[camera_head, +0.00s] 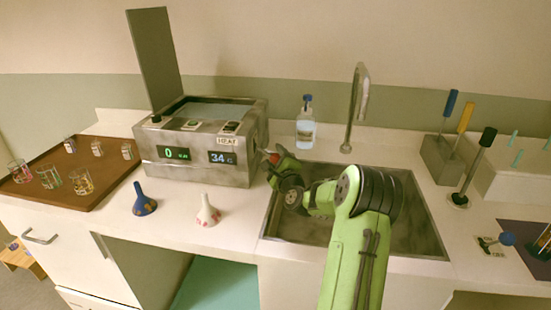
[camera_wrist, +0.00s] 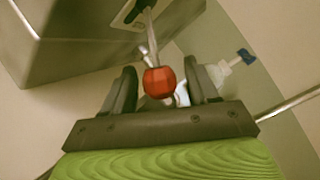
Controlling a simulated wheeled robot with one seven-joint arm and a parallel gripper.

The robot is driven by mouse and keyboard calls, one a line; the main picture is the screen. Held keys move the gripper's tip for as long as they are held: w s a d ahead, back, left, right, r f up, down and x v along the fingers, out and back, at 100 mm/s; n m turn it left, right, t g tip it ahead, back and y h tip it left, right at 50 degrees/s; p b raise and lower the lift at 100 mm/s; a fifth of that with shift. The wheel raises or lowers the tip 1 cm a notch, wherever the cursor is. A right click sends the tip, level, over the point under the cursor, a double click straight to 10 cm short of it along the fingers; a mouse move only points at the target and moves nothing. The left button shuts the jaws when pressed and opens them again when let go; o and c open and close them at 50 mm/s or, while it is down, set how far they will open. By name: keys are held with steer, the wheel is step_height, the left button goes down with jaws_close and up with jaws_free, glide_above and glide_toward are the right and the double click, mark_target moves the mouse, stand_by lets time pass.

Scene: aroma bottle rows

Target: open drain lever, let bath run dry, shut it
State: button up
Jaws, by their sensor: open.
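The bath (camera_head: 200,158) is a grey metal box on the counter, its tall lid (camera_head: 155,58) raised. Pale bluish water seems to show inside. Its front displays read 0 and 34 C. The drain lever's red knob (camera_wrist: 159,82) sits on a metal stem at the bath's right side; in the head view the knob (camera_head: 272,158) is small and partly hidden by my gripper. My gripper (camera_wrist: 160,68) is open, with one finger on each side of the red knob. I cannot tell whether the fingers touch it.
The sink (camera_head: 415,228) lies under my arm, with a tap (camera_head: 357,105) behind it. A clear bottle with a blue cap (camera_head: 305,130) stands behind my gripper. A brown tray (camera_head: 112,187) holds glasses.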

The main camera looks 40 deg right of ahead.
mark_target(278, 155)
jaws_close()
steer(key=shift+r+p, duration=0.15)
steer(key=shift+p, duration=0.15)
steer(key=r+n+p, duration=0.1)
steer(key=p, duration=0.1)
steer(key=r+n+g+p, duration=0.1)
steer(key=shift+s+d+p, duration=0.15)
steer(key=shift+s+p, duration=0.15)
steer(key=shift+p, duration=0.05)
steer(key=n+p, duration=0.1)
steer(key=r+n+g+p, duration=0.1)
steer(key=p, duration=0.1)
steer(key=shift+s+d+r+g, duration=0.1)
steer(key=shift+r+g, duration=0.2)
steer(key=shift+r+n+g+p, duration=0.7)
steer(key=shift+r+n+p, duration=0.1)
steer(key=shift+n+p, duration=0.35)
steer(key=shift+w+a+r+n+g+h+p, duration=0.2)
steer(key=shift+r+n+g+p, duration=0.15)
steer(key=shift+r+n+g, duration=0.25)
steer(key=shift+w+a+r+n+g+h+p, duration=0.15)
steer(key=shift+r+n+g+p, duration=0.2)
steer(key=shift+n, duration=0.3)
steer(key=shift+d+r, duration=0.1)
jaws_free()
